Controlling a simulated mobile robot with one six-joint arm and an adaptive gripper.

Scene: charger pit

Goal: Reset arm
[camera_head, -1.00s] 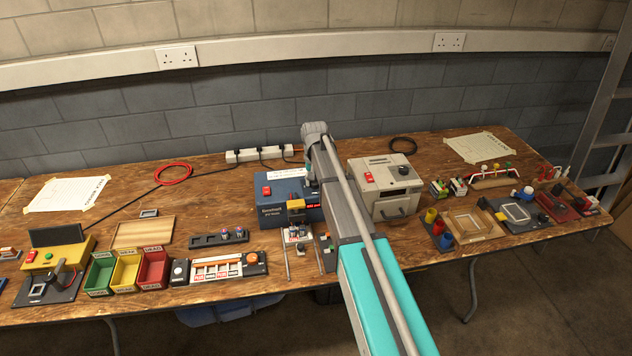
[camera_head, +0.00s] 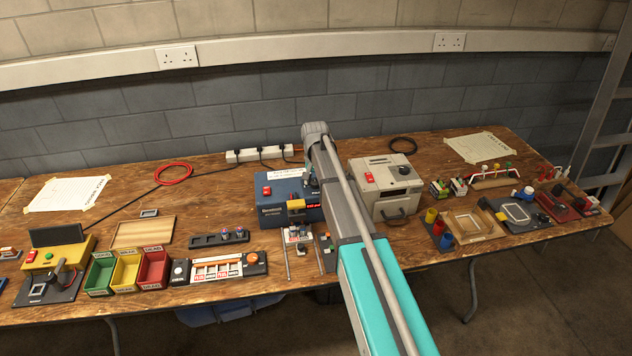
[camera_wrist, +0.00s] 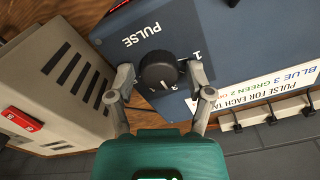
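My arm (camera_head: 345,205) reaches over the bench to the blue box (camera_head: 285,187). In the head view its end and my gripper are largely hidden behind the arm. In the wrist view, my gripper (camera_wrist: 161,73) has its two fingers apart, one on each side of a black round knob (camera_wrist: 158,70). The knob is on the box's blue panel (camera_wrist: 205,30), beside the word PULSE. Small gaps seem to show between the fingertips and the knob, and nothing looks clamped.
A beige box (camera_head: 386,187) stands close to the right of the blue box; its vented side (camera_wrist: 62,70) is near my gripper. A power strip (camera_head: 260,155) lies behind. Green, yellow and red bins (camera_head: 127,270) and a button panel (camera_head: 218,268) sit left. The wooden bench is crowded.

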